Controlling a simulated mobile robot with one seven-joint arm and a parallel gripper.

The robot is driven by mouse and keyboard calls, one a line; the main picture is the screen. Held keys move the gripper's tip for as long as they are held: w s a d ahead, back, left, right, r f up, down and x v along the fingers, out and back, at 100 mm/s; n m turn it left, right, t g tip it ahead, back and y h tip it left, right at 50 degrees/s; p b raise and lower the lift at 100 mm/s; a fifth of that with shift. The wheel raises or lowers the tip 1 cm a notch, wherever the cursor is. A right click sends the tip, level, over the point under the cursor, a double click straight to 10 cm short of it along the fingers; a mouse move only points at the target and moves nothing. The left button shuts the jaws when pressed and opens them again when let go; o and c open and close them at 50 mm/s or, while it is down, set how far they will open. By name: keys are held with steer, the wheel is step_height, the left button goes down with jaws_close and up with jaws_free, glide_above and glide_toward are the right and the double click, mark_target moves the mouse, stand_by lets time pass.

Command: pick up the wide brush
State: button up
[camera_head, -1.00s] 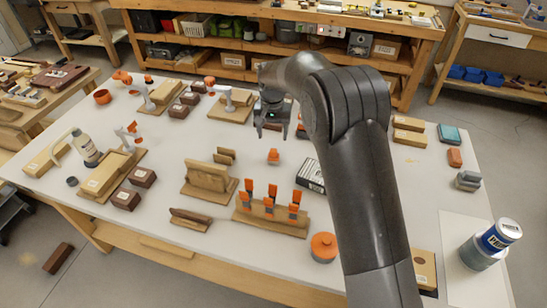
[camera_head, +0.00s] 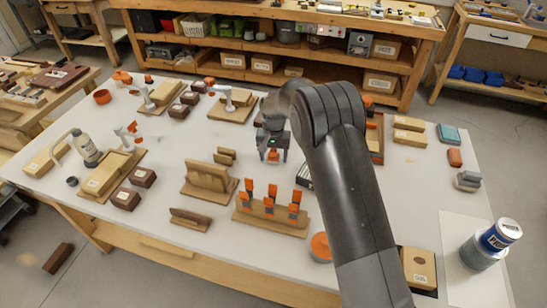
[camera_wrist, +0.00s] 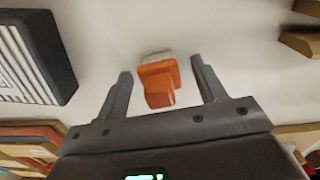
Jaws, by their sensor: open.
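The wide brush (camera_wrist: 158,82) appears as a small piece with an orange handle and a pale bristle end, lying on the white bench top (camera_head: 150,210). In the head view its orange part (camera_head: 273,156) shows just below my gripper (camera_head: 272,151). In the wrist view my gripper (camera_wrist: 160,72) is open, with one finger on each side of the brush and visible gaps between. Nothing is held. How high the fingers are above the bench is hard to tell.
A black-and-white striped block (camera_wrist: 30,50) lies close on the left in the wrist view. A wooden rack with several orange-handled tools (camera_head: 270,220) stands in front of the gripper. A wooden holder (camera_head: 208,180) stands to the left. Wooden blocks (camera_wrist: 300,43) lie at the wrist view's right.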

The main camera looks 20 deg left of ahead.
steer(key=shift+c, duration=0.2)
steer(key=c, duration=1)
steer(key=shift+r, duration=0.1)
steer(key=shift+c, duration=0.2)
